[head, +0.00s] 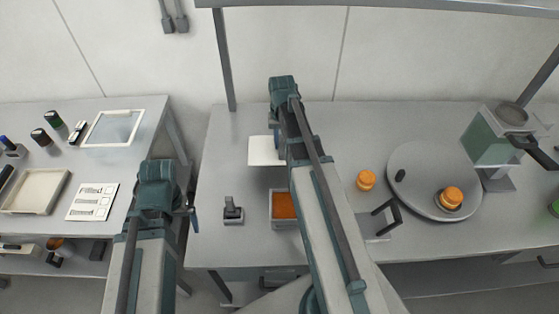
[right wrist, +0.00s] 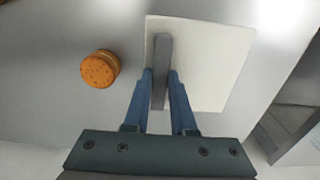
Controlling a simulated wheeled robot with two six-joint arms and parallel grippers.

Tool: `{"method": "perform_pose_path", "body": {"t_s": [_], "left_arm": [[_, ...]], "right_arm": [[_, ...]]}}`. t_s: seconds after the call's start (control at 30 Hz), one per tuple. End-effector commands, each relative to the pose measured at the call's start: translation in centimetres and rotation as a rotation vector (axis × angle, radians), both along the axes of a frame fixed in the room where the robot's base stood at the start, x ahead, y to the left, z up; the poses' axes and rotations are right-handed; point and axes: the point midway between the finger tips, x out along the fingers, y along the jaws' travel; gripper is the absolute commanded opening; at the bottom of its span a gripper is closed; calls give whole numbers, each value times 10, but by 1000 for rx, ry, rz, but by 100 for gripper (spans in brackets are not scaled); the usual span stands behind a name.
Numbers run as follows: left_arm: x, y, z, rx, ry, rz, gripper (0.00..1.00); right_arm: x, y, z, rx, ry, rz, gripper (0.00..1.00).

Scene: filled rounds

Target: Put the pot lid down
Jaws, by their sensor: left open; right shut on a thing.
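The pot lid is a flat whitish square plate (head: 260,151) with an upright grey bar handle (right wrist: 160,60). My right gripper (right wrist: 160,88) is shut on that bar, one blue finger on each side. In the head view the right gripper (head: 278,143) is over the right part of the plate and partly hides it. I cannot tell whether the plate touches the table or hangs just above it. A grey square container with orange filling (head: 284,207) stands nearer to me, partly behind my right arm. My left gripper (head: 190,214) is open and empty near the left bench's edge.
An orange round (head: 366,180) stands right of my right arm, and another (head: 450,198) sits on a grey disc (head: 430,165). A dark tool (head: 232,211) stands left of the container. A green machine (head: 488,138) is at right. Table left of the plate is clear.

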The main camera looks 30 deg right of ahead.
Motion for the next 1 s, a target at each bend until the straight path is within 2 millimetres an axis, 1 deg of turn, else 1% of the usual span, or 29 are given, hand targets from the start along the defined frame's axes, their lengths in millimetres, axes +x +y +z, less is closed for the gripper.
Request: {"method": "perform_pose_path", "body": {"t_s": [0.03, 0.13, 0.2, 0.33, 0.43, 0.73, 1.0], "left_arm": [[0, 0, -17, 0, 0, 0, 100], [0, 0, -28, 0, 0, 1, 100], [0, 0, -30, 0, 0, 1, 100], [0, 0, -28, 0, 0, 1, 100], [0, 0, -33, 0, 0, 2, 100], [0, 0, -66, 0, 0, 2, 100], [0, 0, -65, 0, 0, 2, 100]], "right_arm": [[0, 0, -17, 0, 0, 0, 0], [0, 0, -28, 0, 0, 0, 0], [0, 0, -30, 0, 0, 0, 0], [0, 0, -28, 0, 0, 0, 0], [0, 0, -33, 0, 0, 0, 0], [0, 0, -66, 0, 0, 0, 0], [0, 0, -65, 0, 0, 0, 0]]}}
